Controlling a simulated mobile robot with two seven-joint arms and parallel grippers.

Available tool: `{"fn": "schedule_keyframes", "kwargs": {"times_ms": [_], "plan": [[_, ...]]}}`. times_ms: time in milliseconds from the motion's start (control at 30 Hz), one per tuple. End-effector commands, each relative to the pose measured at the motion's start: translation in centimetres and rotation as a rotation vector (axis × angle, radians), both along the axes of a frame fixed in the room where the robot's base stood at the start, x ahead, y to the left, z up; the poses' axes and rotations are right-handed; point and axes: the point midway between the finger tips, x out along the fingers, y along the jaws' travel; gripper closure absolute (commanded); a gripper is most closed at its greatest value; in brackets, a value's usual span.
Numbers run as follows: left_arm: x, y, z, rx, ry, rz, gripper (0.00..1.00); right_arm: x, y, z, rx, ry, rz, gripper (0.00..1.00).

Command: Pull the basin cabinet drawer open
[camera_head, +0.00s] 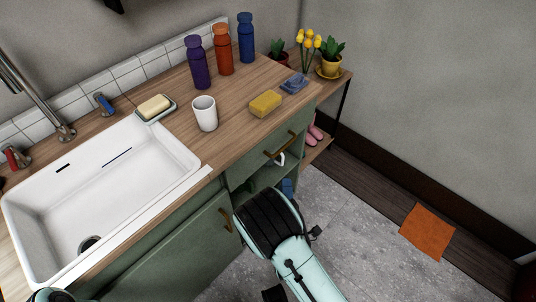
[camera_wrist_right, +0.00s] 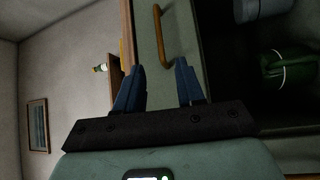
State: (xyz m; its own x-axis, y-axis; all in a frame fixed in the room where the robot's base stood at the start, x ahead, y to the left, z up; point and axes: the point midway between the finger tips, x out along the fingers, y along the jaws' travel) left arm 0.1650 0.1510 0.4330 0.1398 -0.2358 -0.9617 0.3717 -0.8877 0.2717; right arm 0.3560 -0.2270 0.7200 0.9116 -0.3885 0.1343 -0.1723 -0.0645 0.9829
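The basin cabinet (camera_head: 165,262) is green, under a wooden counter. Its drawer (camera_head: 301,126) is at the right end, just below the counter, and its front looks flush with the cabinet. The drawer has a brass bar handle (camera_head: 280,148). In the right wrist view the handle (camera_wrist_right: 161,36) stands upright on the green drawer front (camera_wrist_right: 184,22). My right gripper (camera_wrist_right: 160,68) is open and empty, its blue fingers spread just short of the handle and not around it. In the head view my right arm hides most of that gripper. My left gripper is out of view.
A cabinet door (camera_head: 190,245) is to the left. The counter bears a white sink (camera_head: 100,195), a white cup (camera_head: 205,113), a yellow sponge (camera_head: 265,103) and bottles. The floor (camera_head: 350,235) to the right is mostly clear.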

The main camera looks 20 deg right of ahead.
Motion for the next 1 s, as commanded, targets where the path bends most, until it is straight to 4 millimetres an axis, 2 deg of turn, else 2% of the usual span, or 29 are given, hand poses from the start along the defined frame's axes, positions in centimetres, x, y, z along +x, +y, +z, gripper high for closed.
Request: {"fn": "schedule_keyframes", "kwargs": {"times_ms": [167,400,600,800,1000], "plan": [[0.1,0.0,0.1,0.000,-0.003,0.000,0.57,2.1,-1.0,0.6,0.000,-0.005,-0.002,0.62],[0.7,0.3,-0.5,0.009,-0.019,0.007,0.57,6.8,-3.0,1.1,0.002,-0.005,-0.001,0.62],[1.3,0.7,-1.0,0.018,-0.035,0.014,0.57,10.0,-4.3,1.5,0.003,-0.001,0.000,0.62],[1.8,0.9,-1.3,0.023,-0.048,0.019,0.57,11.7,-5.0,1.7,0.002,0.001,0.000,0.62],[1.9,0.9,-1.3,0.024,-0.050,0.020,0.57,12.0,-5.1,1.8,0.002,0.002,0.001,0.62]]}}
